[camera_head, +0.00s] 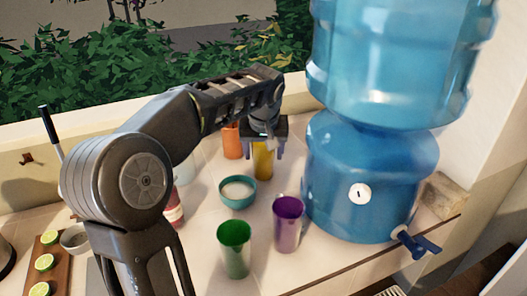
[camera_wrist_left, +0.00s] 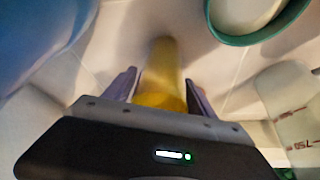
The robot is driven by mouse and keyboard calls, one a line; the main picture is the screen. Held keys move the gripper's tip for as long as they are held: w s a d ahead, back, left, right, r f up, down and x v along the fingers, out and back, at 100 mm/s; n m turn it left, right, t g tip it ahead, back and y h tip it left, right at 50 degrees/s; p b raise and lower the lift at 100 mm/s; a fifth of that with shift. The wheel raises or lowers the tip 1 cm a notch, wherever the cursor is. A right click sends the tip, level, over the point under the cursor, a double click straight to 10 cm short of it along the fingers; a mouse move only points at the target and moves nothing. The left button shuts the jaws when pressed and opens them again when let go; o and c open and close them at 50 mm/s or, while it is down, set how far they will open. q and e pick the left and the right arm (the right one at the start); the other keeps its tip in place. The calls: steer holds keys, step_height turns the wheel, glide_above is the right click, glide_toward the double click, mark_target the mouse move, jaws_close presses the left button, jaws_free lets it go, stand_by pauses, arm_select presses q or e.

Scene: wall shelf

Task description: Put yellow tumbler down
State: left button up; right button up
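The yellow tumbler (camera_head: 263,162) appears to stand upright on the counter, between the teal bowl and the blue water dispenser. My left gripper (camera_head: 266,150) is above it, pointing down, with one finger on each side of its upper part. In the left wrist view the tumbler (camera_wrist_left: 164,75) lies between the two fingers (camera_wrist_left: 160,88), with narrow gaps beside it, so the gripper looks open. My right gripper is in neither view.
The blue water dispenser (camera_head: 350,185) is close on the right. The teal bowl (camera_head: 237,192) and orange tumbler (camera_head: 232,142) are close on the left. Purple (camera_head: 288,224) and green (camera_head: 234,250) tumblers stand nearer. A marked clear container (camera_wrist_left: 290,115) shows in the left wrist view.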

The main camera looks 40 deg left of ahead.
arm_select(q)
steer(key=shift+o, duration=0.6)
steer(key=shift+r, duration=0.2)
steer(key=v, duration=1.2)
steer(key=shift+o, duration=0.4)
steer(key=shift+d+f+b, duration=0.1)
steer(key=shift+b, duration=0.25)
